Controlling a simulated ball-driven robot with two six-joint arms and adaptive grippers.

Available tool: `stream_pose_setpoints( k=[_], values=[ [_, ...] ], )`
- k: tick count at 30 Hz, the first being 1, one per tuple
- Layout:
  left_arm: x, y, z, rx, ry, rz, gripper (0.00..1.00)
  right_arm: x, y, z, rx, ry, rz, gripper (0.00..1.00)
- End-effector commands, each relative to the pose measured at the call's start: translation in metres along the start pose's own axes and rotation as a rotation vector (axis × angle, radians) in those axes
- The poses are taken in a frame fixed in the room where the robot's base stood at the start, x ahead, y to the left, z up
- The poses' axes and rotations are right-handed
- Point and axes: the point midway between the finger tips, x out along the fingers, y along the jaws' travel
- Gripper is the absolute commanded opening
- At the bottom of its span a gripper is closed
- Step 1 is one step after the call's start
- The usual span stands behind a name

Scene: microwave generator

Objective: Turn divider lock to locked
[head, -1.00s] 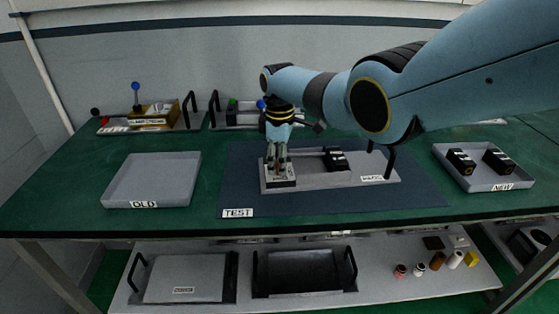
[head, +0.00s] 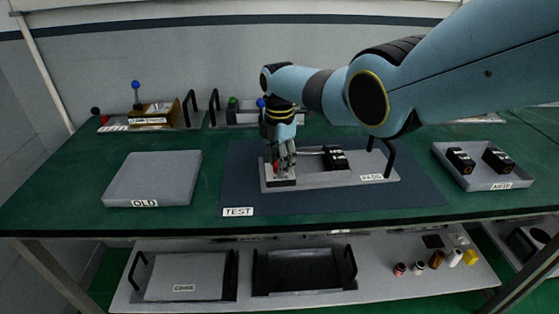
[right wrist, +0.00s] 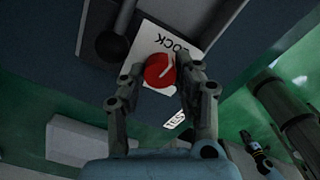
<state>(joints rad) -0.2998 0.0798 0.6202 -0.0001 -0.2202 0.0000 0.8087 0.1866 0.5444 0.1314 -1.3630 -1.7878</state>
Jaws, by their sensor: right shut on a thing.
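The divider lock is a red round knob with a pale pointer line, beside a white label reading LOCK. In the right wrist view the red knob (right wrist: 159,70) lies between the fingertips of my right gripper (right wrist: 163,78). In the head view the right gripper (head: 279,170) points down at the left end of the grey fixture plate (head: 310,180), and a bit of red shows by its fingers. The right gripper is shut on the knob. The pointer slants up and to the right in the wrist view.
A black block (head: 335,158) and a black handle (head: 391,158) stand on the plate, right of the gripper. The plate lies on a dark blue mat (head: 300,203). The OLD tray (head: 152,178) is empty; the NEW tray (head: 470,176) holds two black blocks.

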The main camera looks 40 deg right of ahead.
Motion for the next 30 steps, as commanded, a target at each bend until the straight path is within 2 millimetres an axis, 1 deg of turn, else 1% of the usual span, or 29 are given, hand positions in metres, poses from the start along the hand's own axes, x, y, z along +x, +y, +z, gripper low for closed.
stream_pose_setpoints(
  k=[3, 9, 26, 27, 30],
  values=[
    [-0.0001, 0.0001, 0.0, 0.0, 0.0, 0.0, 0.0, 0.0, 0.0, 0.0003, -0.059, 0.0, 0.0, 0.0],
    [-0.0001, 0.0001, 0.0001, 0.0, 0.0, 0.0, 0.0, 0.0, 0.0001, 0.0003, -0.122, -0.001, 0.0, 0.0],
    [-0.0001, 0.0002, 0.0002, 0.0, 0.0, 0.0, 0.0, -0.0002, 0.0002, 0.0004, -0.148, -0.001, 0.001, 0.0],
    [-0.0001, 0.0002, 0.0001, 0.0, 0.0, 0.0, 0.0, -0.0002, 0.0002, 0.0004, -0.147, -0.001, 0.001, 0.37],
    [-0.0001, 0.0002, 0.0001, 0.0, 0.0, 0.0, 0.0, -0.0002, 0.0002, 0.0004, -0.147, -0.001, 0.001, 0.5]
  ],
)
